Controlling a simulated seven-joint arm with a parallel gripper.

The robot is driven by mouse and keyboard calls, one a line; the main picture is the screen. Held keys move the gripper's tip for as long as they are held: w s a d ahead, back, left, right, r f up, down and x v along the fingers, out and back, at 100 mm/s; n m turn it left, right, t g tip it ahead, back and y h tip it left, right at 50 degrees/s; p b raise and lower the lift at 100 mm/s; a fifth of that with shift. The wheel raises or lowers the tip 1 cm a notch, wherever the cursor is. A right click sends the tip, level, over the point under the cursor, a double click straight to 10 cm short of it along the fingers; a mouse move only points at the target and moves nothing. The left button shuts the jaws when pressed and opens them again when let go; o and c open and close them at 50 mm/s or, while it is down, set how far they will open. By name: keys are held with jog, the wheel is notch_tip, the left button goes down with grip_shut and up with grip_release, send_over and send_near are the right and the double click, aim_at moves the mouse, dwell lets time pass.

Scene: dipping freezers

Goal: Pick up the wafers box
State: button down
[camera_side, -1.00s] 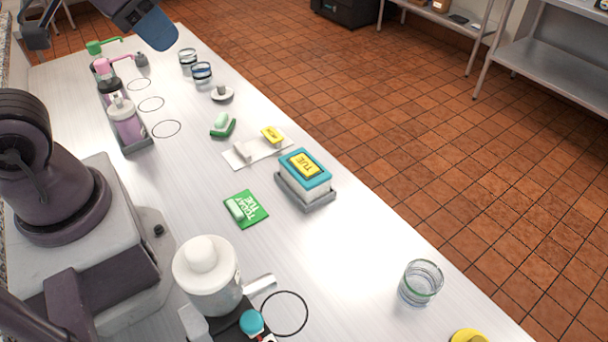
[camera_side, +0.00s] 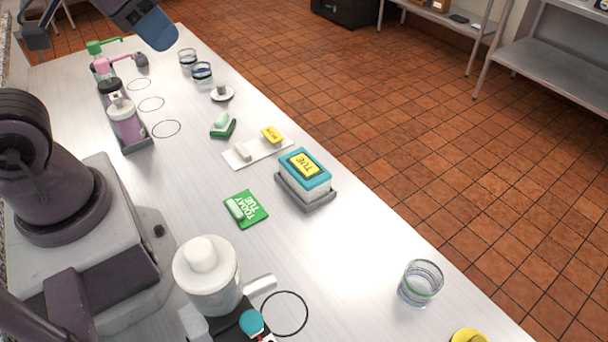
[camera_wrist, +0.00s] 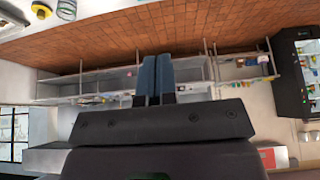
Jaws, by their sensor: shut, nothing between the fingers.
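No box that I can clearly identify as the wafers box shows in either view. My gripper (camera_wrist: 157,62) points out over the room in the wrist view, with its two blue fingers together and nothing between them. In the side view only a blue part of my arm's end shows at the top edge, above the far end of the counter, and the fingertips are not clear. A teal and white block with a yellow TUE label (camera_side: 305,166) sits in a grey tray (camera_side: 320,206) on the counter, well away from my gripper.
The long white counter (camera_side: 330,260) holds pump bottles (camera_side: 125,118), a white lidded pot (camera_side: 205,270), glass jars (camera_side: 420,283), a green TODAY TUE card (camera_side: 252,207) and small soap-like blocks. Metal shelves (camera_wrist: 105,82) and a black cabinet (camera_wrist: 300,75) stand across the tiled floor.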

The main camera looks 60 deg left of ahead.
jog(key=c, duration=1.8)
grip_release()
jog(key=o, duration=1.7)
jog(key=m+g, duration=0.6)
jog(key=m, duration=1.2)
send_over(305, 164)
notch_tip(305, 164, down, 20)
jog(key=shift+s+a+f, duration=0.1)
jog(key=shift+f, duration=0.35)
notch_tip(305, 164, down, 12)
jog(key=shift+f, duration=0.2)
